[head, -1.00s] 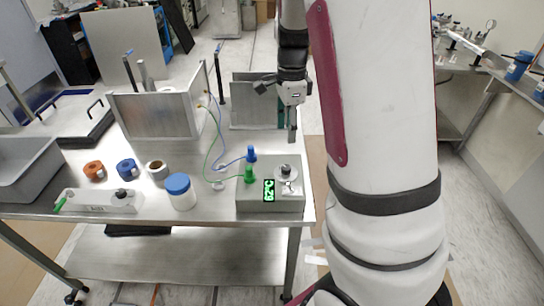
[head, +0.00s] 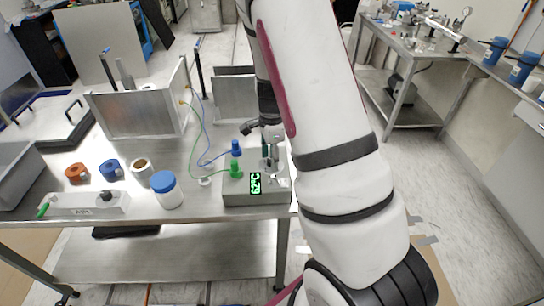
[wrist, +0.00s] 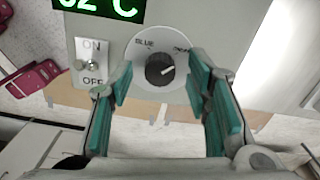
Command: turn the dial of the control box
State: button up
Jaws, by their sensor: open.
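The control box (head: 238,193) is a grey box at the front right of the steel table, with a green temperature display (head: 256,183). In the wrist view its dial (wrist: 160,70) is a dark round knob with a white pointer mark on a pale disc, marked "BLUE" at its upper left. A toggle switch (wrist: 93,65) marked ON and OFF sits left of the dial. My gripper (wrist: 165,100) is open, its green-padded fingers on either side of the dial, apart from the knob. In the head view my gripper (head: 270,160) is over the box's right part and hides the dial partly.
Green (head: 235,168) and blue (head: 236,148) plugs with cables stand on the box's left and back. An upright metal panel (head: 232,98) stands behind.

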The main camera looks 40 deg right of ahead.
grip_shut()
jog(key=shift+n, duration=0.4)
jog(key=n, duration=0.3)
jog(key=shift+n, duration=0.4)
jog(key=n, duration=0.4)
jog(key=shift+n, duration=0.3)
jog(key=n, duration=0.4)
jog(key=shift+w, duration=0.1)
jog(key=n, duration=0.4)
jog(key=shift+n+p, duration=0.3)
jog(key=shift+p, duration=0.1)
